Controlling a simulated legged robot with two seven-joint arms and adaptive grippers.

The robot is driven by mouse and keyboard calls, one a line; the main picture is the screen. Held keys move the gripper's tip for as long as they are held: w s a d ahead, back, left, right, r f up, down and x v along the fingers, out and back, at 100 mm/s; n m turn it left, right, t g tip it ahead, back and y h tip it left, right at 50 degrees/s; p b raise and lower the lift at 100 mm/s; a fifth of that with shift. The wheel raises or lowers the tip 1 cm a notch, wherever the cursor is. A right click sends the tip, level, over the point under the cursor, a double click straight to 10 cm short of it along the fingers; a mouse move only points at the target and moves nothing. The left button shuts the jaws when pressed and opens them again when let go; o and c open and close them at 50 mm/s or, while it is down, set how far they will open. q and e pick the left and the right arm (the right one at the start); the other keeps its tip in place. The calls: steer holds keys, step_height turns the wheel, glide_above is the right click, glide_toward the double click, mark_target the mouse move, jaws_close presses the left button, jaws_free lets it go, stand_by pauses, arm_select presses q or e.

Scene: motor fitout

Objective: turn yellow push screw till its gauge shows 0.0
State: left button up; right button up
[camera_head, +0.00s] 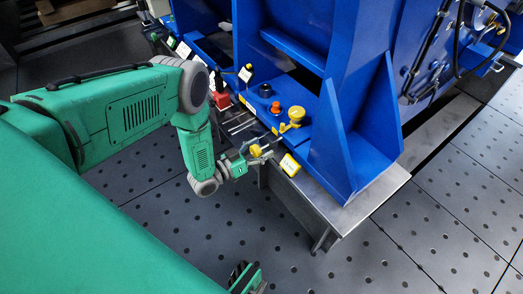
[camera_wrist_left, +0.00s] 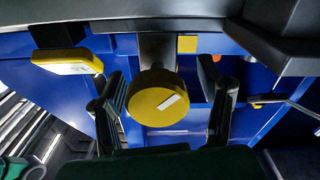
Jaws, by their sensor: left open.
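The yellow push screw shows in the left wrist view as a round yellow knob (camera_wrist_left: 150,108) with a white mark on its face. In the head view its yellow knob (camera_head: 256,150) is at the front edge of the blue machine base. My left gripper (camera_head: 263,155) is there, open, with one finger on each side of the knob. In the wrist view the gripper (camera_wrist_left: 165,100) shows gaps between its fingers and the knob. A yellow gauge (camera_head: 290,165) sits just right of the knob. Its display is too small to read. It shows edge-on in the wrist view (camera_wrist_left: 68,62).
Another yellow knob (camera_head: 297,114) and an orange knob (camera_head: 276,107) stand on the blue base behind. A red block (camera_head: 222,100) and metal rods (camera_head: 240,123) lie to the left. A blue upright (camera_head: 350,120) rises at the right.

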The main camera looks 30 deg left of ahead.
arm_select(q)
steer(key=shift+w+d+r, duration=0.1)
steer(key=shift+w+d, duration=0.05)
steer(key=c, duration=1.3)
steer(key=shift+m, duration=0.4)
